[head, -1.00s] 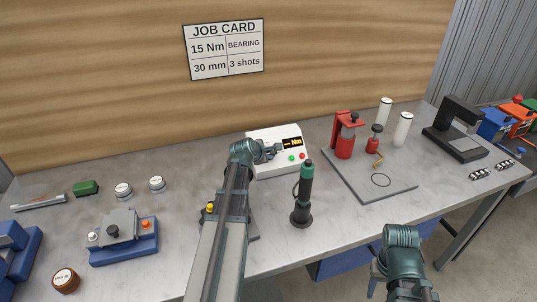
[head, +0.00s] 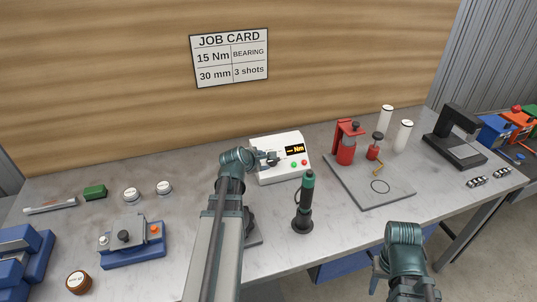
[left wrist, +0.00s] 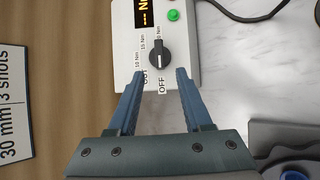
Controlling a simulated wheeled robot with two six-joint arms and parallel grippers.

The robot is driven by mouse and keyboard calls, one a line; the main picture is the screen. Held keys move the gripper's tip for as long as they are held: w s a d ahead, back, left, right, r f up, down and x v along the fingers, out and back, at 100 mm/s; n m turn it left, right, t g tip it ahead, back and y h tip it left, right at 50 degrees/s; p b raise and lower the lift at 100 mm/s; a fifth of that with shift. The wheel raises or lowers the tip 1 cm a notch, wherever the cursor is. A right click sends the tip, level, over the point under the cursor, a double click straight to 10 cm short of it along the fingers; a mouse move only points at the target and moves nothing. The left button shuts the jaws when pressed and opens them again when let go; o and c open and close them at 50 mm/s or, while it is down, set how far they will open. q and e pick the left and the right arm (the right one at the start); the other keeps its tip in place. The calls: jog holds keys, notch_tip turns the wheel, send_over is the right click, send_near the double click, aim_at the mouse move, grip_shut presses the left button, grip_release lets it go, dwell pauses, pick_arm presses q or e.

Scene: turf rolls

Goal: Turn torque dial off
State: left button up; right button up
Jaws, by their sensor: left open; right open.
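The white torque controller box (head: 290,172) stands against the back wall, with a lit orange display, a green button and a red button. Its black dial (left wrist: 159,54) shows in the left wrist view, with OFF and several Nm labels around it. In the head view, this gripper (head: 268,158) covers the dial. My right gripper (head: 380,272) is open and empty at the front edge, partly hidden.
A dark green-topped driver (head: 304,205) stands upright just right of my left arm. A grey plate (head: 383,196) with red tools lies further right. A blue fixture (head: 132,255) stands at left. A job card (head: 230,58) hangs on the wall.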

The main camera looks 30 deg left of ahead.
pick_arm(q)
jog(key=p+v, duration=0.2)
jog(key=v, duration=0.3)
pick_arm(e)
notch_tip(320, 180, up, 3)
jog(key=shift+r, duration=0.15)
pick_arm(q)
jog(key=shift+s, duration=0.1)
